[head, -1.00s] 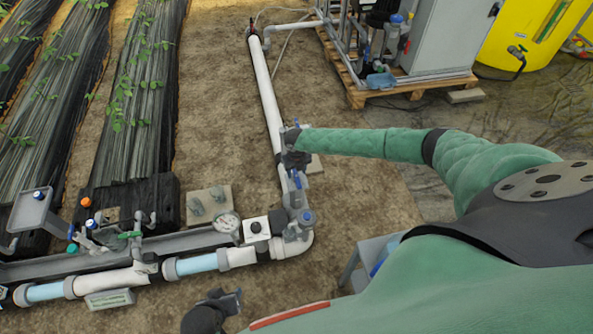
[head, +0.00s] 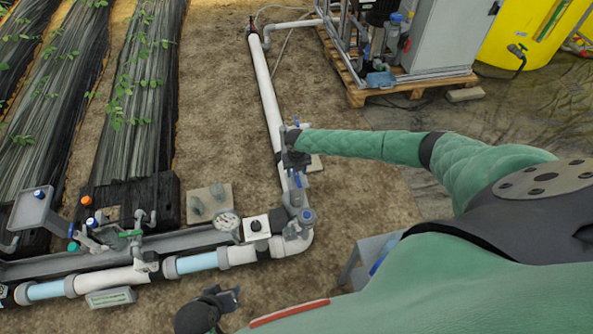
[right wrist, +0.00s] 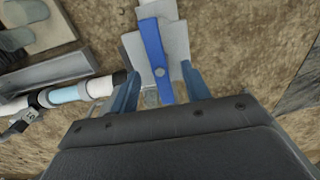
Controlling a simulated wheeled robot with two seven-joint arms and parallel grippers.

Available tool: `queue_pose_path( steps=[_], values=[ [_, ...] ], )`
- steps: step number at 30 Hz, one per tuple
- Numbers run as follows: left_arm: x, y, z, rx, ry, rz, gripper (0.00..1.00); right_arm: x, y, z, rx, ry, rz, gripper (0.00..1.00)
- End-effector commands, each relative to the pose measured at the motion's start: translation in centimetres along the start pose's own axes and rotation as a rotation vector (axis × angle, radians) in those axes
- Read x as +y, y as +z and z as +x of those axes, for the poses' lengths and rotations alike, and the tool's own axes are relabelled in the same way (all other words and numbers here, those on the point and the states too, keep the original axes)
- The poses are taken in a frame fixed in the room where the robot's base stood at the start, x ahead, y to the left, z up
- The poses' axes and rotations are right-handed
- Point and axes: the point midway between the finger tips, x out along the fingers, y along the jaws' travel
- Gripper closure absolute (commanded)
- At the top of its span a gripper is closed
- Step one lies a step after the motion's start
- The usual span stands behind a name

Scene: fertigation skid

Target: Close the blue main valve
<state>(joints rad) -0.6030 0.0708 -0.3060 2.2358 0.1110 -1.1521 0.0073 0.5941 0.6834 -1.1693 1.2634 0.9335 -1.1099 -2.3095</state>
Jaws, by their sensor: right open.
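The blue main valve shows its blue lever in the right wrist view (right wrist: 155,50), lying lengthwise over a grey valve body. In the head view, the lever (head: 297,180) is a small blue piece on the white pipe, just above the corner, partly hidden by my right gripper. My right gripper (head: 294,170) points down over the valve. In the right wrist view it (right wrist: 160,82) is open, with a finger on each side of the lever's near end and no clear grip on it. My left gripper (head: 230,297) is at the bottom of the head view, apart from the pipes; its jaw opening is unclear.
A pressure gauge (head: 227,222) and a white box with a black knob (head: 257,227) stand close left of the valve. The white pipe (head: 265,90) runs up to a pump skid on a wooden pallet (head: 410,90). Bare soil (head: 215,120) lies left of the pipe.

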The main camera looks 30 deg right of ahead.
Motion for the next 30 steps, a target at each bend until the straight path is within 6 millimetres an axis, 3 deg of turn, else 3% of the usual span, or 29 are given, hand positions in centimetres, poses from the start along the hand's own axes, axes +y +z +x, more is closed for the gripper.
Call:
queue_pose_path(
  steps=[13,23,30],
  values=[
    [-0.6,1.1,2.1,0.000,0.000,0.000,0.64,0.1,-0.1,3.2,0.000,0.001,0.000,0.53],
    [-0.6,1.2,2.3,0.000,0.000,0.000,0.64,0.0,0.0,3.6,0.000,0.000,0.000,0.53],
    [-0.6,1.2,2.3,0.000,0.000,0.000,0.64,0.0,-0.1,3.7,0.000,0.000,-0.001,0.96]
  ],
)
